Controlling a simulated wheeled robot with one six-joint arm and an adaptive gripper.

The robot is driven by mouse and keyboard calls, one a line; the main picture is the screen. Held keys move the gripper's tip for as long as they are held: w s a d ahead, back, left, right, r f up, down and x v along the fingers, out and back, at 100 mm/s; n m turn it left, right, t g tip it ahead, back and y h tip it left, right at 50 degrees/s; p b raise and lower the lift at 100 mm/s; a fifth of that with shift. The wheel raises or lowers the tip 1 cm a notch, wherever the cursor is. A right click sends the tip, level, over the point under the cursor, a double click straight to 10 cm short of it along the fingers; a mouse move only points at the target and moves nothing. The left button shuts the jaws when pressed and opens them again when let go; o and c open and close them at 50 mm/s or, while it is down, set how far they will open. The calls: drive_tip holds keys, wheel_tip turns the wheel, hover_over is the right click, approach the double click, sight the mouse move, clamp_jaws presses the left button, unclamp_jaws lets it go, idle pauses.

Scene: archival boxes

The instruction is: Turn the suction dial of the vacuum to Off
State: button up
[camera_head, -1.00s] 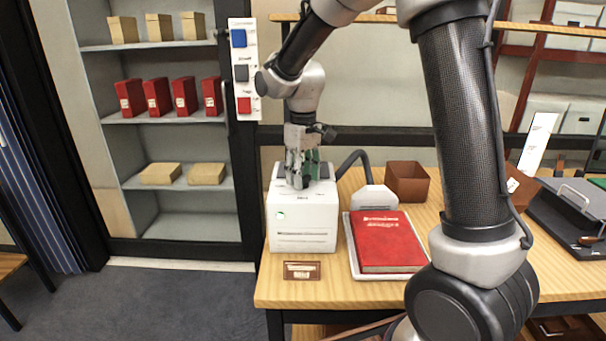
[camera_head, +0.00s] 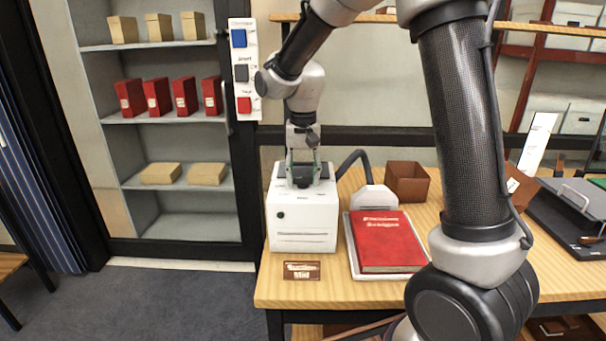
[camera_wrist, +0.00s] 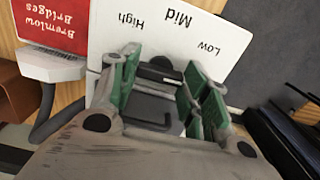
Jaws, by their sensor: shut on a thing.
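The vacuum (camera_head: 303,225) is a white box at the left end of the wooden table, with a grey hose at its right. My gripper (camera_head: 303,176) points down onto its top and is shut on the dark suction dial (camera_wrist: 160,72). In the wrist view the green-padded fingers stand on both sides of the dial and hide much of it. The labels High, Mid and Low show upside down on the vacuum's white top (camera_wrist: 215,32); no Off label is visible there. A small brown plate (camera_head: 301,270) in front of the vacuum reads "Mid".
A red book (camera_head: 385,242) lies on a white tray right of the vacuum. The hose nozzle (camera_head: 375,198) and a brown open box (camera_head: 407,182) stand behind it. A shelf (camera_head: 170,118) with boxes is at the left.

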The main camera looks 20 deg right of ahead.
drive_tip(key=shift+m, duration=0.3)
drive_tip(key=o, duration=1)
wheel_tip(320, 180, up, 12)
drive_tip(key=shift+r, duration=0.1)
idle(0.3)
